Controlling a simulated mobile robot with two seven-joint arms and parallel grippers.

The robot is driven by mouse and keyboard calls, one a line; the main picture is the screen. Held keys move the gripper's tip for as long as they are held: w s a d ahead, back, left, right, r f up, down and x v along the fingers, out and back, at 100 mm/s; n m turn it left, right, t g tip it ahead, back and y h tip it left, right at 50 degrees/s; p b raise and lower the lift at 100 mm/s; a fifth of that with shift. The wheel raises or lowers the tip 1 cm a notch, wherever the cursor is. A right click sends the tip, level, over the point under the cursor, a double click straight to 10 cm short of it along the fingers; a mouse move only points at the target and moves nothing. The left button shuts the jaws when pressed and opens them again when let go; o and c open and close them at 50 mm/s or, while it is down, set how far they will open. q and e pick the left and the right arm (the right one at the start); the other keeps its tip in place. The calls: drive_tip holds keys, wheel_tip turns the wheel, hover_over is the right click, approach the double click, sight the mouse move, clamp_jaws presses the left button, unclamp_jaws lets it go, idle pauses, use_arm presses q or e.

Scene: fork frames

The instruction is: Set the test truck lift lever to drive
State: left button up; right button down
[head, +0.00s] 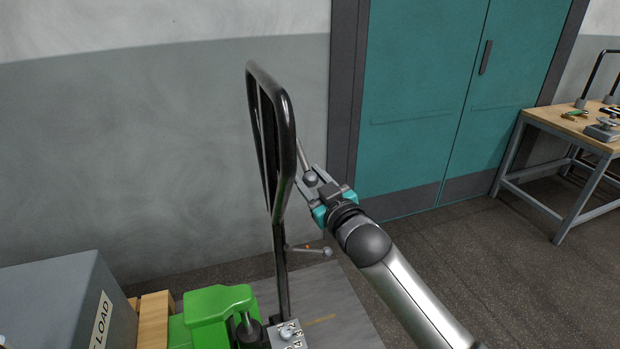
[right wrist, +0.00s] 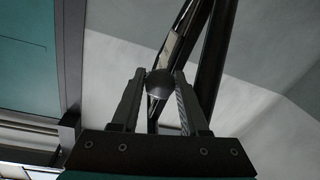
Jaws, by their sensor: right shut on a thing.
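The test truck has a green body (head: 213,305) and a tall black looped handle (head: 286,120). A thin lever at the handle loop ends in a dark round knob (head: 310,178). My right gripper (head: 308,180) is shut on this knob, to the right of the loop. In the right wrist view, the knob (right wrist: 159,84) sits between the fingertips, with the handle bars behind it. A second rod with a ball end (head: 326,252) sticks out to the right from the handle's post, lower down. My left gripper is not in view.
A grey box marked LOAD (head: 60,305) sits on wooden slats (head: 155,308) at the left. A teal double door (head: 420,100) stands behind. A workbench (head: 570,125) with small tools is at the right. The floor between bench and truck is clear.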

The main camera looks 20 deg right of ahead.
sight(302, 161)
idle(0.8)
drive_tip(key=r+g+p, duration=0.1)
drive_tip(key=p, duration=0.5)
drive_tip(key=r+g+p, duration=0.2)
drive_tip(key=p, duration=0.4)
drive_tip(key=r+g+p, duration=0.1)
drive_tip(key=p, duration=0.6)
drive_tip(key=shift+s+r+g+h, duration=0.25)
drive_tip(key=shift+s+g+h, duration=0.05)
drive_tip(key=shift+s+h, duration=0.1)
drive_tip(key=shift+p, duration=0.7)
drive_tip(key=c, duration=0.7)
unclamp_jaws()
drive_tip(key=shift+s, duration=0.1)
drive_tip(key=p+v, duration=0.1)
drive_tip(key=v, duration=1.4)
drive_tip(key=shift+r, duration=0.2)
drive_tip(key=shift+d+f, duration=0.1)
drive_tip(key=shift+f, duration=0.05)
